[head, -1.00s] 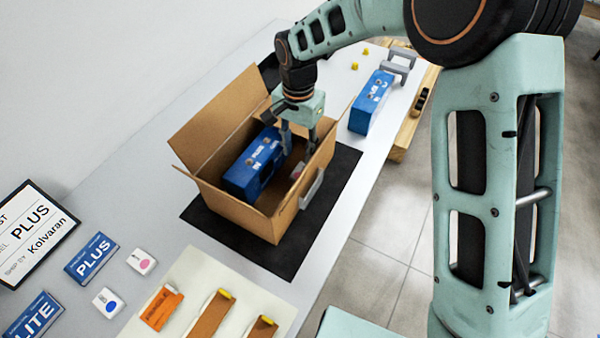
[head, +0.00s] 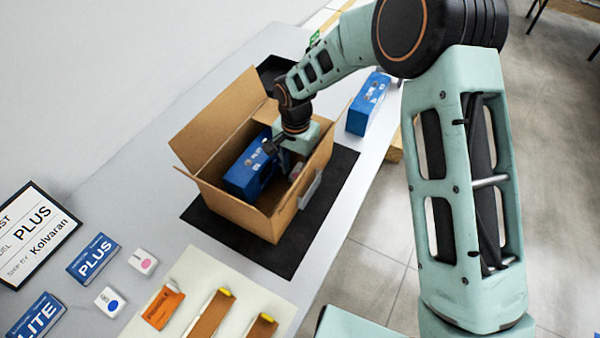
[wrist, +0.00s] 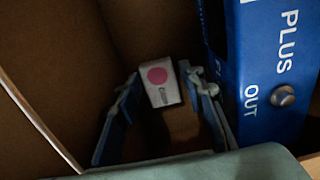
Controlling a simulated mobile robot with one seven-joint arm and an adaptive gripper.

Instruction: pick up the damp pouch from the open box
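The open cardboard box (head: 238,214) stands on a black mat with its flaps spread. Inside it, a white pouch with a pink dot (wrist: 160,84) sits against the brown cardboard in the wrist view. My gripper (wrist: 160,98) reaches down into the box, one blue-grey finger on each side of the pouch. The fingers stand apart, with small gaps seeming to show at the pouch's sides. The pouch's lower part is dim. A blue analyser unit (head: 247,174) marked PLUS and OUT is in the box close beside my right finger in the wrist view (wrist: 268,70).
A second blue unit (head: 368,104) stands right of the box. Cards with a pink dot (head: 142,261) and a blue dot (head: 110,300) lie on the table by a PLUS box (head: 93,258). An orange packet (head: 163,307) lies on a pale tray (head: 200,265).

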